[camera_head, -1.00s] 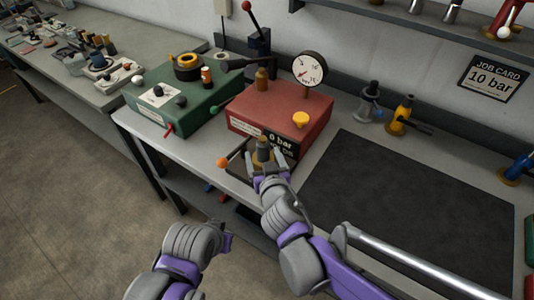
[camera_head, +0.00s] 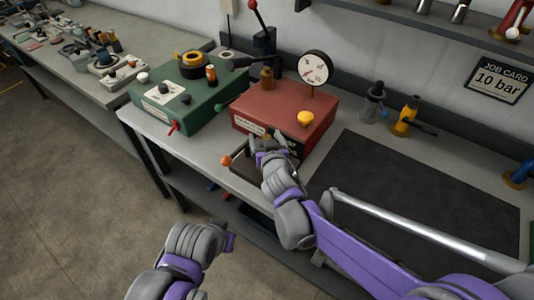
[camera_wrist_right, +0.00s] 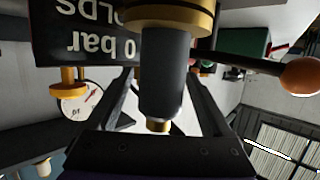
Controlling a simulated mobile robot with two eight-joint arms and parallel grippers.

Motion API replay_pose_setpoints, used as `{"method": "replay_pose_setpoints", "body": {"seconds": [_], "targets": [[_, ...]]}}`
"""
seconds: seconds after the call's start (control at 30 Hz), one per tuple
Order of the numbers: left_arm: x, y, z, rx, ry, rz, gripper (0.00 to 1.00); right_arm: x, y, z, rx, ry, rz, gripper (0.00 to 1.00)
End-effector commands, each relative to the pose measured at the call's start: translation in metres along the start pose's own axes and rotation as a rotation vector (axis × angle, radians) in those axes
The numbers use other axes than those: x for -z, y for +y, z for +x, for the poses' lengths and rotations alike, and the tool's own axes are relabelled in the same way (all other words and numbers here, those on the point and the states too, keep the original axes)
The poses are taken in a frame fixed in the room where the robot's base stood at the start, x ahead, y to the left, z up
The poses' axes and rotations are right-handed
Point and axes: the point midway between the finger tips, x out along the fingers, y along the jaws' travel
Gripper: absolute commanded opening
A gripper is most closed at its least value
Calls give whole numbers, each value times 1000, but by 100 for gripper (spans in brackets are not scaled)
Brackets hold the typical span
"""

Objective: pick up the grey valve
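A dark grey valve body with brass collars (camera_wrist_right: 165,75) stands between the fingers of my right gripper (camera_wrist_right: 160,98) in the right wrist view. The fingers lie on either side of it, with some gap showing, so they look open. In the head view my right gripper (camera_head: 267,143) is at the front of the red test box, above the dark fixture, and its hand largely hides this valve. Another grey valve (camera_head: 372,103), with a blue knob, stands upright on the bench behind the black mat.
The red box (camera_head: 284,112) carries a gauge (camera_head: 315,68) and a yellow knob. The orange-ended lever (camera_head: 226,160) juts out left of my right gripper. A green box (camera_head: 185,95) and a yellow valve (camera_head: 405,116) stand nearby. The black mat (camera_head: 420,185) is clear.

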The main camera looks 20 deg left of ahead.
Motion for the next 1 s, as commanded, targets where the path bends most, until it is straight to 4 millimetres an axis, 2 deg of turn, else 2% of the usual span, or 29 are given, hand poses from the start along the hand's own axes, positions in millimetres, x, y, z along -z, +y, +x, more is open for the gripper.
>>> {"method": "replay_pose_setpoints", "body": {"seconds": [0.03,0.4,0.47,1.0], "targets": [[0,0,0,0,0,0,0,0,0,0,0,0,0,76],[0,0,0,0,0,0,0,0,0,0,0,0,0,9],[0,0,0,0,0,0,0,0,0,0,0,0,0,0],[1,0,-1,0,1,0,0,5,0,-2,1,1,0,0]]}}
